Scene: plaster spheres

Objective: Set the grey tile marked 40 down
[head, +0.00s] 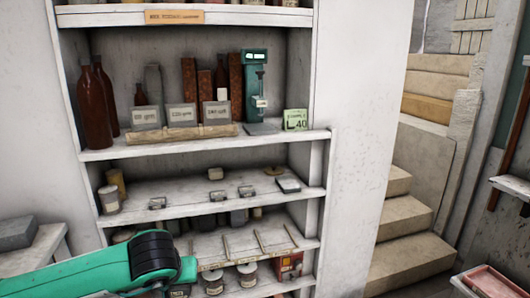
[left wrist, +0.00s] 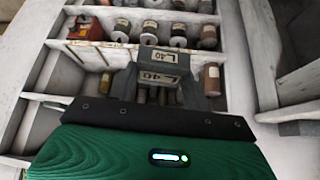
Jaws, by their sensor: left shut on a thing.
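The grey tile marked 40 (left wrist: 159,57) shows in the left wrist view, near the middle, with a pale label on its face. A second label reading 40 shows just below it; I cannot tell whether it is on the same piece. My left gripper (left wrist: 157,80) is shut on the tile, its dark fingers at either side. I cannot tell whether the tile touches a shelf. In the head view my green left arm enters at lower left, and the tile cannot be made out there. My right gripper is in neither view.
A white shelf unit (head: 315,137) holds bottles, books and a green card (head: 296,120) reading L 40. Small blocks stand on the middle shelf (head: 160,188), with bare room between them. Jars (head: 247,274) and a red box (head: 289,266) stand low. Steps (head: 405,218) rise at right.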

